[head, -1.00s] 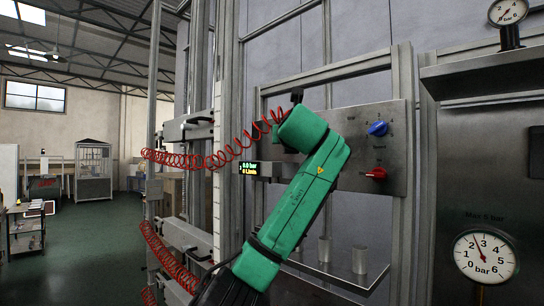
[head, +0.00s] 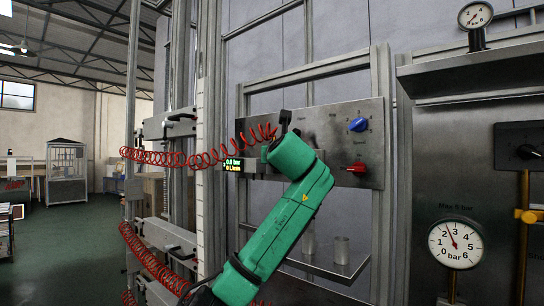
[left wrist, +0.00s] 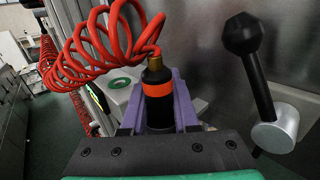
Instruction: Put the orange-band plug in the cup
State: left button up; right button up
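The orange-band plug (left wrist: 157,92) is a black cylinder with an orange band and a brass end, fixed to a red coiled hose (left wrist: 108,45). In the left wrist view the purple fingers of my left gripper (left wrist: 160,108) are shut around it. In the head view my green left arm reaches up before the panel; its wrist hides the fingers and plug. My right gripper is not in view.
The panel has a blue knob (head: 358,125) and a red knob (head: 356,168). A black-knobbed lever (left wrist: 248,65) stands close right of the plug in the left wrist view. A green ring (left wrist: 119,83) lies left of it. Red hoses hang along the frame at left in the head view.

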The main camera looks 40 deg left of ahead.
pick_arm(q)
jog(key=o, duration=0.4)
jog(key=shift+w+f, duration=0.15)
jog(key=shift+f, duration=0.35)
jog(key=shift+c, duration=0.2)
jog(key=shift+w+d+f+g, duration=0.1)
jog(key=shift+w+g, duration=0.1)
jog(key=shift+g, duration=0.1)
jog(key=r+b+v, duration=0.1)
jog(key=b+v, duration=0.5)
jog(key=v, duration=0.6)
jog(key=shift+s+a+r, duration=0.4)
